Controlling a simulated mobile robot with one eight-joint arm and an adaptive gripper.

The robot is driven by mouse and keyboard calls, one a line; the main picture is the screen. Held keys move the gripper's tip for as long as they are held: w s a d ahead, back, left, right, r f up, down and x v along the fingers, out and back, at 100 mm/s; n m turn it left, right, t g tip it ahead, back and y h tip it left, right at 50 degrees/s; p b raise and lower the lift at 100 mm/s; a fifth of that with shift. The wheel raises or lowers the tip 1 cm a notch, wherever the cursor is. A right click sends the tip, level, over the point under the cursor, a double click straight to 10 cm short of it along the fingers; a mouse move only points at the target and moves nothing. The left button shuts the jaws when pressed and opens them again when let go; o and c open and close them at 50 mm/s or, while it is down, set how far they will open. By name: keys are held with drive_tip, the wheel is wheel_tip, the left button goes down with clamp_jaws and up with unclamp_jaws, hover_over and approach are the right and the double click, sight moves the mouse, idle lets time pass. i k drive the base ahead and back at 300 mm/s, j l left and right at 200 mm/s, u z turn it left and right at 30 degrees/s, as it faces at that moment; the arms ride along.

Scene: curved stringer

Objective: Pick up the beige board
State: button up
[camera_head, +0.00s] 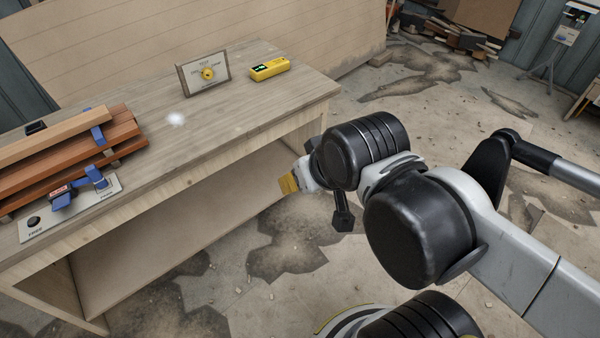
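A light beige board (52,137) lies on top of a stack of red-brown boards (92,150) at the left end of the workbench. A blue clamp (97,136) is at its right end. My gripper (289,184), with a yellowish tip, is in front of the bench's front edge, well to the right of the board and apart from it. The arm's dark joint hides much of my gripper, so its opening and anything between the fingers cannot be made out.
The wooden workbench (230,112) has clear top in its middle. A sign plate with a yellow knob (207,74) and a yellow device (269,69) stand at the back. A metal plate with a black button (34,221) lies at front left. Wood scraps (450,40) lie on the far floor.

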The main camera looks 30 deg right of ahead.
sight(11, 152)
drive_tip(key=i+j+u, duration=0.2)
drive_tip(key=i+j, duration=0.55)
drive_tip(key=j, duration=0.4)
drive_tip(key=i+j+u, duration=0.25)
drive_tip(key=i+j, duration=0.6)
drive_tip(key=j, duration=0.15)
